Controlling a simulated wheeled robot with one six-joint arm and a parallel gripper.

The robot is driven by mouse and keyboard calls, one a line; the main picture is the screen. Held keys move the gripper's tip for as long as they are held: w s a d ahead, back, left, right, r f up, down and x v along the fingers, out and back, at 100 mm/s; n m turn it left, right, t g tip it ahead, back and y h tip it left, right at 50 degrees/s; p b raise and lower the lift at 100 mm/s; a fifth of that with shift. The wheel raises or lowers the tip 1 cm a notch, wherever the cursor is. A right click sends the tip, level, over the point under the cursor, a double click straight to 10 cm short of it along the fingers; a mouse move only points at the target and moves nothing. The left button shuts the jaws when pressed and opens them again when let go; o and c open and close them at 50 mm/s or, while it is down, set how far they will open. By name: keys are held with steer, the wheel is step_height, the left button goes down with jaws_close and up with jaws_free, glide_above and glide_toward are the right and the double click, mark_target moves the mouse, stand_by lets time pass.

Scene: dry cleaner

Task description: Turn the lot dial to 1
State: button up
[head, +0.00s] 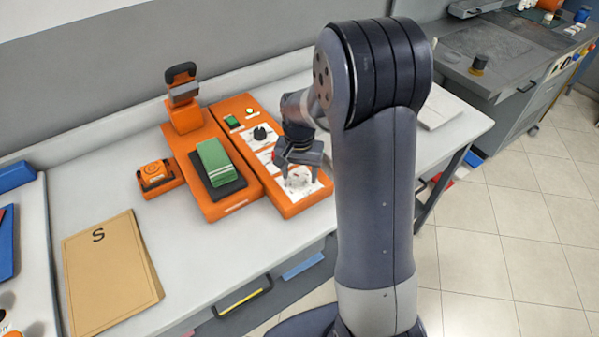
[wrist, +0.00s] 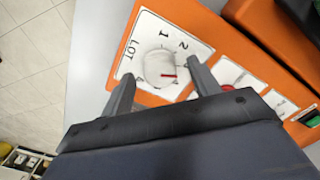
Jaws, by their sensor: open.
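The lot dial (wrist: 155,65) is a round white knob on a white plate marked LOT, at the front end of an orange panel. In the wrist view a short red mark shows on its right side, pointing right rather than up at the printed 1; a 2 is printed to the right of the 1. In the head view the dial (head: 298,180) sits just below my gripper (head: 300,163). My gripper (wrist: 161,71) is open, its fingers on either side of the dial in the wrist view. I cannot tell whether they touch it.
The orange panel (head: 252,107) also bears a black knob (head: 262,134) and a green switch (head: 232,121). Left of it stands an orange press unit (head: 190,180) with a green block (head: 213,162). A tan envelope (head: 110,265) marked S lies on the white counter.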

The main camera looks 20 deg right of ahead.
steer(key=shift+f, duration=0.4)
steer(key=shift+c, duration=0.2)
steer(key=c, duration=0.9)
